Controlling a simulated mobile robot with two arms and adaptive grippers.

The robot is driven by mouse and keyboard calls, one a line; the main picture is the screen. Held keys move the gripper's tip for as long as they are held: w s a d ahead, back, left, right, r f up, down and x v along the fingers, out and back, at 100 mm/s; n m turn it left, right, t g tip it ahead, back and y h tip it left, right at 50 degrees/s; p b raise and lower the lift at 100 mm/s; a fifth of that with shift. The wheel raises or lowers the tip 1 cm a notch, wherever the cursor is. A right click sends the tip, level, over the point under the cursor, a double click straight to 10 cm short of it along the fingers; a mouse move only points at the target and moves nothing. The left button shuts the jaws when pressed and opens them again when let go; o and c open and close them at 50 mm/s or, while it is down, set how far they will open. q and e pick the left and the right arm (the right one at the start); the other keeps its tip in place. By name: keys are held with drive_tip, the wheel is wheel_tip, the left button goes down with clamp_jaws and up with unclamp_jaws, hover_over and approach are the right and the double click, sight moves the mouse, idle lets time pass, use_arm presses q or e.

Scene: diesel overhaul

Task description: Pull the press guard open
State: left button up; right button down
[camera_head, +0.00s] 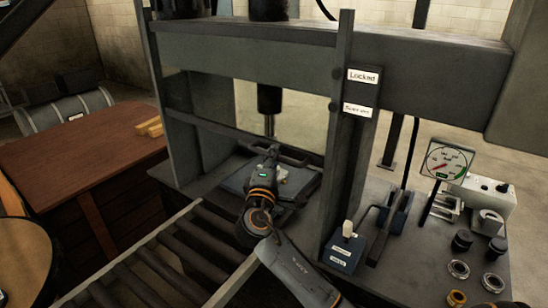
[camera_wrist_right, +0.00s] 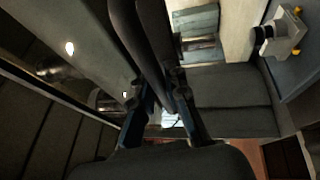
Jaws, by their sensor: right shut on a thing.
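The press guard (camera_head: 215,127) is a see-through panel with a dark lower rail, spanning between the two uprights of the dark press frame. A dark bar handle (camera_head: 292,160) sits low at the front of the guard. My right gripper (camera_head: 272,152) reaches in from the front and is shut on this handle. In the right wrist view the dark bar (camera_wrist_right: 143,40) runs up from between the fingers of the right gripper (camera_wrist_right: 162,88). The exact contact is partly hidden by the fingers. The press ram (camera_head: 269,98) hangs behind the guard. My left gripper is in no view.
A roller conveyor (camera_head: 180,262) leads up to the press front. A wooden table (camera_head: 75,150) stands at the left. A blue control box (camera_head: 343,250) stands near my right forearm. A pressure gauge (camera_head: 447,160) and several rings and small parts sit on the right bench.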

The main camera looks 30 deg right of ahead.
drive_tip(key=c, duration=1.3)
unclamp_jaws()
drive_tip(key=shift+c, duration=0.2)
drive_tip(key=shift+a, duration=0.1)
drive_tip(key=v, duration=1.2)
drive_tip(key=shift+s+r, duration=0.1)
